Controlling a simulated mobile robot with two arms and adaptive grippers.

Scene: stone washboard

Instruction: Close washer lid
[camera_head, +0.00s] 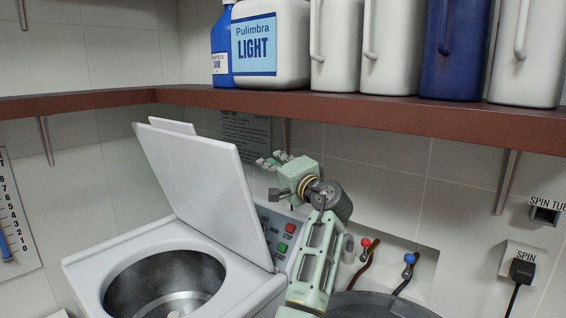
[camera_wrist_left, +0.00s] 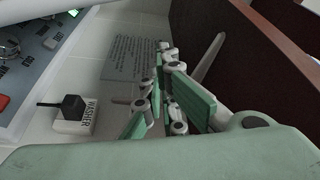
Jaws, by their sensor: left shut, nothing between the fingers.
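The washer lid (camera_head: 200,185) is a flat white panel standing open, tilted up over the white washer (camera_head: 120,250). The round metal tub (camera_head: 165,285) below it is uncovered. My left gripper (camera_head: 272,161) is to the right of the lid's upper part, above the control panel (camera_head: 280,235), and appears apart from the lid. Its fingers are shut and empty, pointing toward the back wall. In the left wrist view the green-padded fingers (camera_wrist_left: 165,62) are close together, with the control panel (camera_wrist_left: 40,45) at upper left. My right gripper is not in view.
A red-brown shelf (camera_head: 380,112) with several bottles and jugs runs above the gripper. A posted sign (camera_head: 246,135) is on the tiled wall. Red (camera_head: 366,243) and blue (camera_head: 409,258) taps stand right of my arm. A WASHER plug (camera_wrist_left: 72,112) is on the wall.

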